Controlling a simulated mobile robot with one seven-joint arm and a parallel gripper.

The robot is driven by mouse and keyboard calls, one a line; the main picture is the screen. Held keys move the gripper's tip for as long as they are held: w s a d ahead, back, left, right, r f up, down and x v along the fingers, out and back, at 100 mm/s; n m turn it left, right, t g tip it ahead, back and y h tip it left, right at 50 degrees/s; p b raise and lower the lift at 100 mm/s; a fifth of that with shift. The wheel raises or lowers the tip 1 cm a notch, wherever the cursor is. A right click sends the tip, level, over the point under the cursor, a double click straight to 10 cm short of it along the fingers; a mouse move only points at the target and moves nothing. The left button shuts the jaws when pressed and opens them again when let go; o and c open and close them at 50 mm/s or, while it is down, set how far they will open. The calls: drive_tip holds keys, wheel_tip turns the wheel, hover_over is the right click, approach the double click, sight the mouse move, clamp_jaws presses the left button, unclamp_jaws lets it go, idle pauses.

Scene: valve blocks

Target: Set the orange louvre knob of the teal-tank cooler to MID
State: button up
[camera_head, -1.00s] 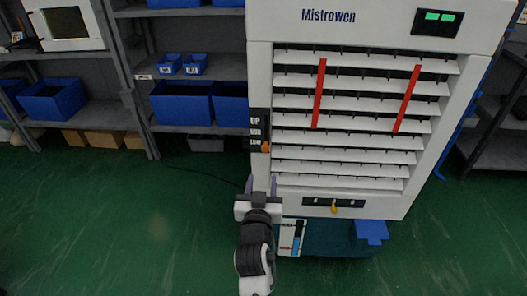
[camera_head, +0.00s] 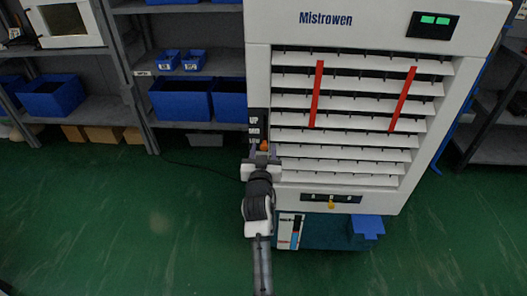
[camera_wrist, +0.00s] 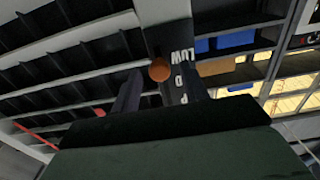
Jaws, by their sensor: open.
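The cooler (camera_head: 350,185) has a white body, slatted louvres and a teal tank (camera_head: 325,232) at its base. The orange louvre knob (camera_head: 264,146) sits at the cooler's left front edge, beside a black UP/MID/LOW label strip (camera_head: 254,120). Its setting looks nearest LOW. My gripper (camera_head: 262,157) is open just below the knob in the head view and hides the LOW label. In the wrist view the round orange knob (camera_wrist: 159,69) shows between the two dark fingers, next to the upside-down label strip (camera_wrist: 181,58). I cannot tell whether either finger touches it.
Two red strips (camera_head: 316,95) cross the upper louvres. A lower panel has a yellow knob (camera_head: 331,204). A blue block (camera_head: 367,227) juts out at the tank's right. Shelves with blue bins (camera_head: 180,101) stand behind to the left. The green floor (camera_head: 130,215) is clear.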

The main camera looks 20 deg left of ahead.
clamp_jaws()
wheel_tip(320, 180, up, 4)
drive_tip(key=shift+r+p, duration=0.1)
drive_tip(key=shift+p, duration=1.15)
unclamp_jaws()
drive_tip(key=shift+s, duration=0.1)
